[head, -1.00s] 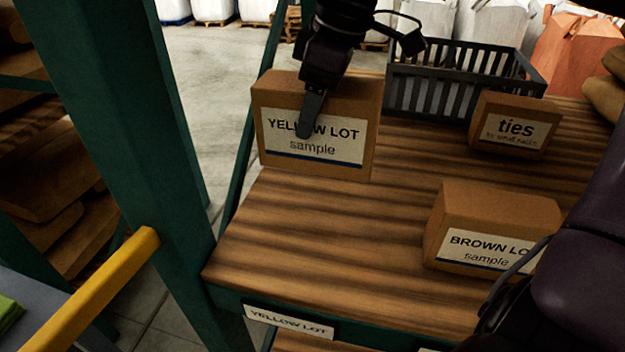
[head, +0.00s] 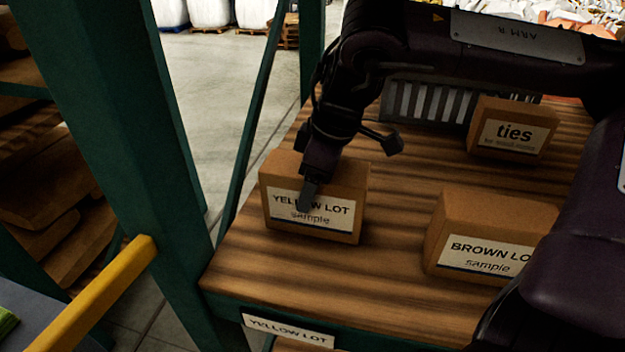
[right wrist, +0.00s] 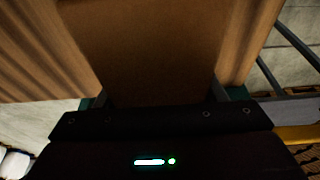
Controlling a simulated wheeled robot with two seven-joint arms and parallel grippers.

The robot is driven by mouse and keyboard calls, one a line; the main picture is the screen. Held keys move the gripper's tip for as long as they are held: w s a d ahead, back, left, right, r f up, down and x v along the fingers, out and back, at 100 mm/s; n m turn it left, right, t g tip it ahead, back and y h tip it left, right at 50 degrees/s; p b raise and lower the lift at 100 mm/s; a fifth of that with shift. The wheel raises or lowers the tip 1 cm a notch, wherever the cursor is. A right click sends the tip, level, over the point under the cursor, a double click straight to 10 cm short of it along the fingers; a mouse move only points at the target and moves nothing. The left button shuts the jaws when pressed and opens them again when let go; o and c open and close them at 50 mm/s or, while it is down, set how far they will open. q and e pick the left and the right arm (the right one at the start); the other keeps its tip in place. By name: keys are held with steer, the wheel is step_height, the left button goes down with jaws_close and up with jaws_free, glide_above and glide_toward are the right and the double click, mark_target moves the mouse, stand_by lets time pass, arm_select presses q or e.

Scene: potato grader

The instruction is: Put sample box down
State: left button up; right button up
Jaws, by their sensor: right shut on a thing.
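The cardboard sample box labelled YELLOW LOT (head: 345,190) is at the left part of the wooden shelf in the head view, upright with its label facing me. My right gripper (head: 309,192) is shut on it from above, one finger lying over the label. The box looks to be on or just above the boards; I cannot tell if its base touches. In the right wrist view the box (right wrist: 150,45) fills the space between the fingers. My left gripper is not in view.
A BROWN LOT sample box (head: 490,220) stands to the right. A ties box (head: 512,130) and a dark slatted crate (head: 425,104) stand behind. A green post (head: 125,130) and yellow rail (head: 95,295) are at left. A YELLOW LOT tag (head: 288,330) marks the shelf's front edge.

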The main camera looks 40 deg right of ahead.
steer(key=shift+a, duration=0.1)
steer(key=o, duration=1.7)
steer(key=v, duration=1.2)
steer(key=shift+s+r+p, duration=0.1)
steer(key=shift+s+p, duration=0.05)
steer(key=shift+p, duration=0.2)
